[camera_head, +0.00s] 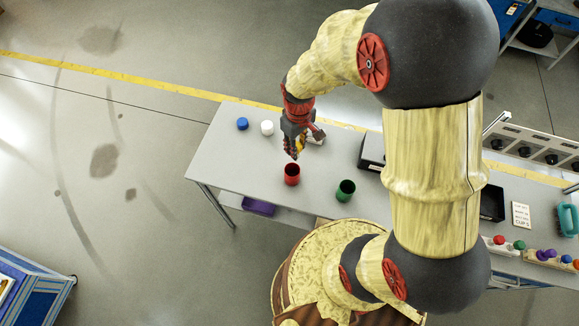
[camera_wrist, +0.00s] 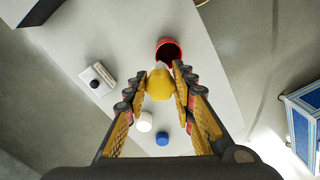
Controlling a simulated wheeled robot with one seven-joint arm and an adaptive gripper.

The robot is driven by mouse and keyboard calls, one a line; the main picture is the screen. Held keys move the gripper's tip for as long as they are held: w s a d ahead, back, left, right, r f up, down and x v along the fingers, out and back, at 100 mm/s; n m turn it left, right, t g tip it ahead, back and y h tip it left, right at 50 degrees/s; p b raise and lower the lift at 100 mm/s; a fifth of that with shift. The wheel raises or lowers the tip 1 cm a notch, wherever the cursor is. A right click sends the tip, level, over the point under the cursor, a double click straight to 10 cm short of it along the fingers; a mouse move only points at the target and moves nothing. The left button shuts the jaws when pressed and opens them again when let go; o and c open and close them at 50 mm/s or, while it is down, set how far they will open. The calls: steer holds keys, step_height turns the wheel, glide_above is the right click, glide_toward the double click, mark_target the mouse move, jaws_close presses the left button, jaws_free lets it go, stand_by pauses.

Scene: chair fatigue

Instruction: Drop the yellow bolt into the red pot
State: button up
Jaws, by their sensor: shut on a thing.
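The yellow bolt (camera_wrist: 159,84) is between the fingertips of my gripper (camera_wrist: 160,88) in the wrist view. The gripper is shut on it and holds it in the air. The red pot (camera_head: 292,174) stands upright on the grey table (camera_head: 240,152) in the head view, just below the gripper (camera_head: 294,152) in the picture. In the wrist view the red pot (camera_wrist: 168,48) shows its open mouth just beyond the bolt's tip, partly overlapped by it. I cannot tell the exact height of the bolt above the pot.
A green pot (camera_head: 345,190) stands to the right of the red one. A blue piece (camera_head: 242,124) and a white piece (camera_head: 267,128) are at the table's far left. The table's left end is mostly clear.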

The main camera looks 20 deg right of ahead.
steer(key=shift+f+b, duration=1.95)
steer(key=shift+f, duration=0.9)
steer(key=o, duration=1.1)
steer(key=shift+o, duration=0.3)
steer(key=shift+r, duration=0.1)
step_height(320, 180, up, 12)
steer(key=shift+f, duration=0.1)
